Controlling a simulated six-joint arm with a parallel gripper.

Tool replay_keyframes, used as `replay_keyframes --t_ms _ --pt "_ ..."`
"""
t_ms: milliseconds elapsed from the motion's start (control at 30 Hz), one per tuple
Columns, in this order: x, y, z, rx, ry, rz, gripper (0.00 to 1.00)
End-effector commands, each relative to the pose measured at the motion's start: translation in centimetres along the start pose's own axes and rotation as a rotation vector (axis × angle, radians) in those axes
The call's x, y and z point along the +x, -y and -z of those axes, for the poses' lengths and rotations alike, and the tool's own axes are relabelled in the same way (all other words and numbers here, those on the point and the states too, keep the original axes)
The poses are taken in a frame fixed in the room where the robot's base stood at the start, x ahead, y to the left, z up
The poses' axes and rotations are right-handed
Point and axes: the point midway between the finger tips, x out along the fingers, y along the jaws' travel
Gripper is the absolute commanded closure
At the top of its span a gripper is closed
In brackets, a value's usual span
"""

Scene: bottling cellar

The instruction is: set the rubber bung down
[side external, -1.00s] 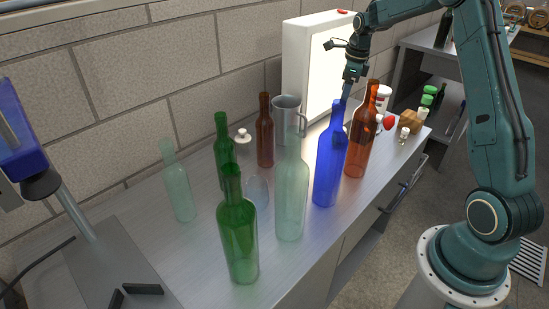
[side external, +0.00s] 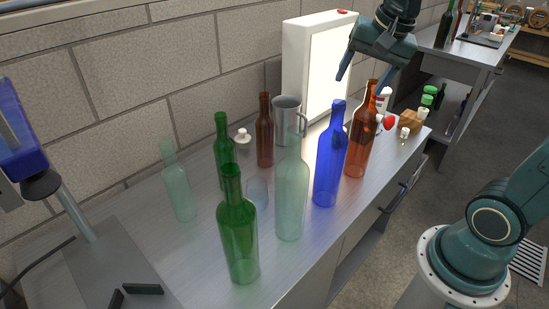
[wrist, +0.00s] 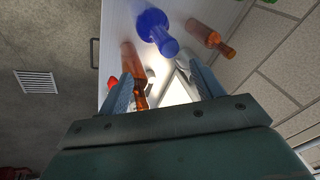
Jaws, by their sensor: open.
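My gripper (side external: 362,84) is open in the side view, raised near the light box and above the front amber bottle, its fingers spread apart. In the wrist view, the two fingers (wrist: 161,75) stand apart with no held object visible between them. I cannot pick out the rubber bung with certainty. The bench around the front amber bottle (side external: 359,150) is partly hidden by bottles. A small red round thing (side external: 389,123) sits just right of that bottle, and I cannot tell whether it is the bung.
A blue bottle (side external: 330,155), a pale bottle (side external: 291,195) and green bottles (side external: 239,240) crowd the bench. A metal mug (side external: 287,120) stands before the lit box (side external: 300,50). A wooden block (side external: 411,121) and small jars are at the right end. The bench's left front is clearer.

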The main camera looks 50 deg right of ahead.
Motion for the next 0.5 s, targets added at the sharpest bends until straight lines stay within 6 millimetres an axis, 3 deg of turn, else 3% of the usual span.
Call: replay_keyframes --t_ms 200,500 --pt "-2.1 -2.3 -5.1 -0.355 -0.03 0.048 0.34" --pt "-2.9 -6.2 -10.5 -0.804 -0.082 0.097 0.34"
